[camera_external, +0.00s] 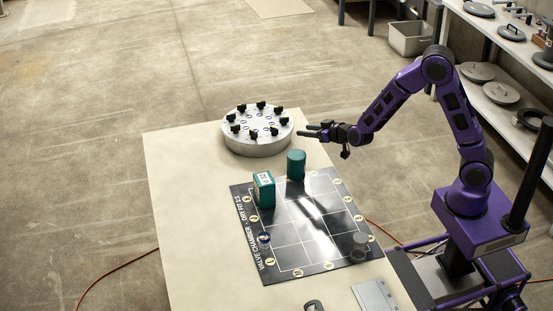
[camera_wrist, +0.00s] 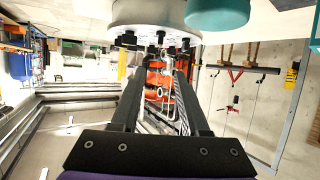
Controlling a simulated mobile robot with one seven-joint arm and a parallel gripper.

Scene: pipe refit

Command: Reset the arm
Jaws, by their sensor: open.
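My purple arm reaches left from its base over the table (camera_external: 178,200). My gripper (camera_external: 308,131) is open and empty, its two dark fingers pointing left, close to the right side of the round grey flange (camera_external: 258,147) with black knobs. In the wrist view my gripper (camera_wrist: 160,70) shows its two fingers apart with nothing between them. The flange also shows at the top of the wrist view (camera_wrist: 150,14). A teal cylinder (camera_external: 296,165) stands at the mat's far edge, just below my gripper in the picture. A teal box (camera_external: 264,190) stands left of it.
A black gridded mat (camera_external: 312,245) with round labels lies on the table. A grey disc (camera_external: 360,240) sits at its right side, and a metal plate (camera_external: 374,296) lies at the near edge. Shelves (camera_external: 500,45) with metal parts stand at the right. The table's left side is clear.

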